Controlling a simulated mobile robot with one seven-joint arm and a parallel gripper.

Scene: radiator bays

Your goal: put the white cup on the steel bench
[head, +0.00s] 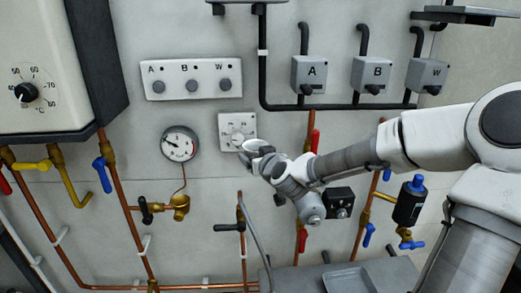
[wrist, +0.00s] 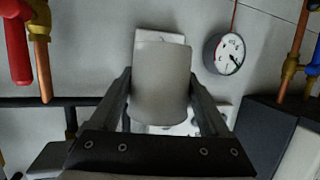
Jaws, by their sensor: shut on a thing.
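The white cup (head: 254,145) is in my gripper (head: 262,155), held up in front of the wall near a square dial plate. In the wrist view the cup (wrist: 160,82) sits between the two dark fingers of my gripper (wrist: 160,100), which are shut on its sides. The cup's inside is not visible in the wrist view. A grey bench top (head: 312,278), which looks like the steel bench, shows at the bottom of the head view, below and to the right of the cup. It is cut off by the frame.
A shallow grey tray (head: 365,281) is on the bench top. The wall carries a square dial plate (head: 237,131), a round gauge (head: 180,144), a black-handled valve (head: 232,227), a black box (head: 339,202) and a blue-capped black cylinder (head: 409,203). Copper pipes run along the wall above the bench.

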